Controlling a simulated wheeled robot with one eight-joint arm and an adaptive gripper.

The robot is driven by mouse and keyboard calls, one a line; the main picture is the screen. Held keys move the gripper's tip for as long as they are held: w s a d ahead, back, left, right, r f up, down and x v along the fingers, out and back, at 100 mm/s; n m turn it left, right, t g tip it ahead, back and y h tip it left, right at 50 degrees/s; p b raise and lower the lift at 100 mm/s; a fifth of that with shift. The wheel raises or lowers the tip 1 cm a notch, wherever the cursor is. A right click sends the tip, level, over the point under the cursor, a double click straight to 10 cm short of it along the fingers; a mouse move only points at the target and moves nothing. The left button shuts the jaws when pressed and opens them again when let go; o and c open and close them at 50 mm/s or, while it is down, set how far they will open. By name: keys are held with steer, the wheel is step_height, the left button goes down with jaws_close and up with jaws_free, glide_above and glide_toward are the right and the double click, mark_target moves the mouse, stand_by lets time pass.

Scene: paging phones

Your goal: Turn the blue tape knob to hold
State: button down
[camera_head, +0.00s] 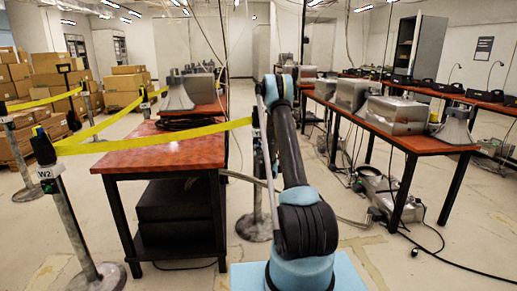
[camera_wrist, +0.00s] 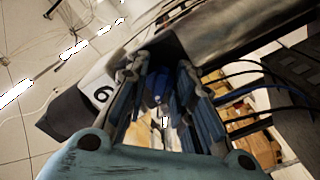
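In the wrist view my gripper (camera_wrist: 165,68) points away from the camera, its two dark blue-grey ribbed fingers apart with a gap between them. A small blue thing (camera_wrist: 159,88) shows in that gap; it may be the blue tape knob, but whether a finger touches it is unclear. In the head view my arm reaches up and forward between the two tables. My gripper is not clearly visible there, and no knob can be made out.
In the head view, a red-topped table (camera_head: 165,152) stands left, with a horn-shaped grey device (camera_head: 178,95). A longer table (camera_head: 440,139) at right bears several metal boxes (camera_head: 397,113). Yellow tape (camera_head: 150,140) runs across the left. Cables and equipment clutter the right floor.

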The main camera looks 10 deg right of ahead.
steer(key=shift+m, duration=0.4)
steer(key=m, duration=0.4)
steer(key=shift+m, duration=0.3)
steer(key=m, duration=0.5)
steer(key=shift+m, duration=0.3)
steer(key=m, duration=0.3)
steer(key=shift+a, duration=0.1)
steer(key=shift+m, duration=1.9)
steer(key=shift+a, duration=0.1)
steer(key=c, duration=1.7)
jaws_free()
